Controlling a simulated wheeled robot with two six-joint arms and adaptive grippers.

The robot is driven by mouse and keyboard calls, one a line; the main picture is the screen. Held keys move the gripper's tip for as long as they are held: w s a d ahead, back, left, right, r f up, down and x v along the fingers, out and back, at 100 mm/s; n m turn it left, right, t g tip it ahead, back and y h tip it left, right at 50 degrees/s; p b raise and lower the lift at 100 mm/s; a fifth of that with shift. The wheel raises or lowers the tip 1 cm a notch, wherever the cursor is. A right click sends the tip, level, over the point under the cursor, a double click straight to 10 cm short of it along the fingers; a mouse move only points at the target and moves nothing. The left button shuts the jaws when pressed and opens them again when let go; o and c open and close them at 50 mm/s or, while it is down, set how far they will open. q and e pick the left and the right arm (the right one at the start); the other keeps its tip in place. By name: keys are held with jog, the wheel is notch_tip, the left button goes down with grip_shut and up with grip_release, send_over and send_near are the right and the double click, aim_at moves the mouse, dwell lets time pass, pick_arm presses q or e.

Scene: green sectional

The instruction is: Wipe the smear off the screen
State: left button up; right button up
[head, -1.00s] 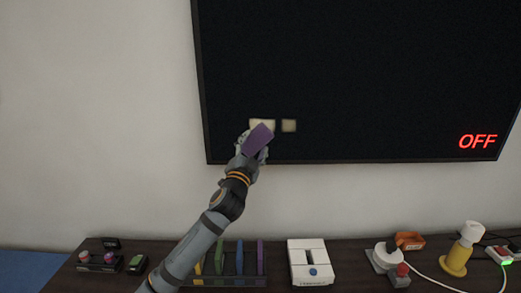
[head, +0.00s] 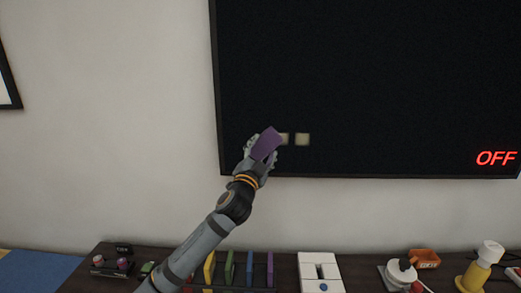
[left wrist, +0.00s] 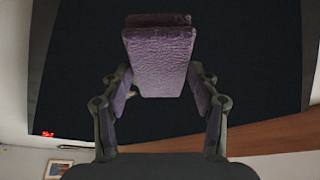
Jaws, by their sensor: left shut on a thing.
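The dark wall screen (head: 400,80) shows two small pale patches of smear near its lower left. The right patch (head: 302,139) is in full view; the left patch (head: 285,139) is partly hidden by a purple pad (head: 266,143). My left gripper (head: 256,155) is shut on this pad and holds it in front of the screen's lower left part. I cannot tell whether the pad touches the glass. In the left wrist view the pad (left wrist: 162,62) sits between the two fingers, against the dark screen. My right gripper is not in view.
Red OFF lettering (head: 496,158) shows on the screen.

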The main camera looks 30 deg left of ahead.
aim_at(277, 147)
pick_arm(q)
jog(key=shift+w+d+p, duration=0.3)
jog(key=shift+w+d, duration=0.1)
jog(key=shift+d, duration=0.2)
jog(key=shift+w+d+p, duration=0.25)
jog(key=shift+w+d, duration=0.1)
jog(key=shift+d, duration=0.25)
jog(key=shift+w+d, duration=0.1)
jog(key=shift+d, duration=0.1)
jog(key=shift+w+d, duration=0.15)
jog(key=shift+d, duration=0.1)
jog(key=shift+w+d+p, duration=0.3)
jog(key=shift+w+d, duration=0.2)
jog(key=shift+d, duration=0.25)
jog(key=shift+w+d+p, duration=0.3)
jog(key=shift+w+d, duration=0.15)
jog(key=shift+d, duration=0.3)
jog(key=shift+w+d, duration=0.4)
jog(key=shift+d, duration=0.3)
jog(key=shift+w+d, duration=0.4)
jog(key=shift+d, duration=0.3)
jog(key=shift+w+d, duration=0.5)
jog(key=shift+d, duration=0.25)
jog(key=shift+w+d, duration=0.45)
jog(key=shift+d, duration=0.3)
jog(key=shift+a, duration=0.1)
